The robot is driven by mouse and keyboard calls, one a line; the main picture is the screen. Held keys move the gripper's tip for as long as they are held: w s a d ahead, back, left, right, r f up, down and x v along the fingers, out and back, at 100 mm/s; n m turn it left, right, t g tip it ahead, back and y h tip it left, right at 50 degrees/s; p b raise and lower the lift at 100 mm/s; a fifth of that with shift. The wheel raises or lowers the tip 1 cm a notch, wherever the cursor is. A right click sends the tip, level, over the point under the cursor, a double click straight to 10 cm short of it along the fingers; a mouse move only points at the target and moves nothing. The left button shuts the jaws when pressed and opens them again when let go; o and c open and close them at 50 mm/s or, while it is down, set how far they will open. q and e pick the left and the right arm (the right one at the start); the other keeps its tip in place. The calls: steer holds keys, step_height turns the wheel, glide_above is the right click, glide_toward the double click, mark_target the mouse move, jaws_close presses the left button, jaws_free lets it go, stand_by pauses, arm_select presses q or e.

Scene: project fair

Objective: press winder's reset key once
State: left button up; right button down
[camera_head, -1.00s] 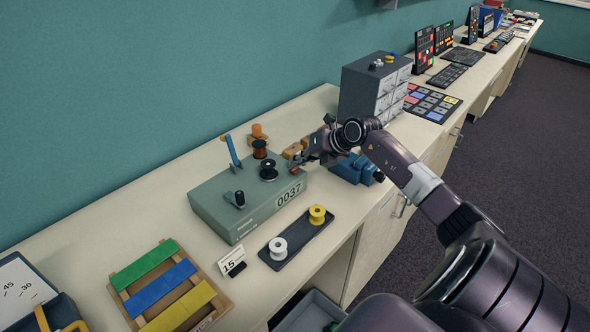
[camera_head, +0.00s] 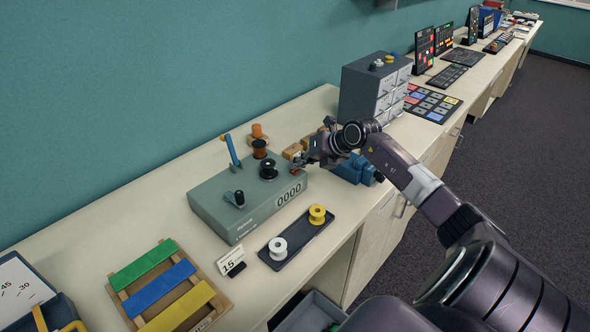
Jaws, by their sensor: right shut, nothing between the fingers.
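The winder (camera_head: 238,212) is a grey-green box on the bench with a blue lever (camera_head: 232,150), a dark spindle (camera_head: 268,171) and a black crank knob (camera_head: 237,199). Its counter (camera_head: 289,194) reads 0000. My right gripper (camera_head: 297,163) is shut and empty at the winder's back right corner. Its fingertips hide the reset key, so I cannot tell whether they touch it. My left gripper is not in view.
A dark tray (camera_head: 298,246) with a white spool (camera_head: 278,248) and a yellow spool (camera_head: 317,214) lies in front. A blue vise-like object (camera_head: 354,169) and a grey drawer cabinet (camera_head: 366,90) stand to the right. A card (camera_head: 231,261) stands at front left.

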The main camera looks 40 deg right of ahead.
mark_target(297, 171)
steer(key=shift+r+p, duration=0.65)
steer(key=shift+r, duration=0.2)
steer(key=shift+r+p, duration=1.8)
steer(key=shift+r, duration=0.75)
steer(key=shift+f, duration=0.1)
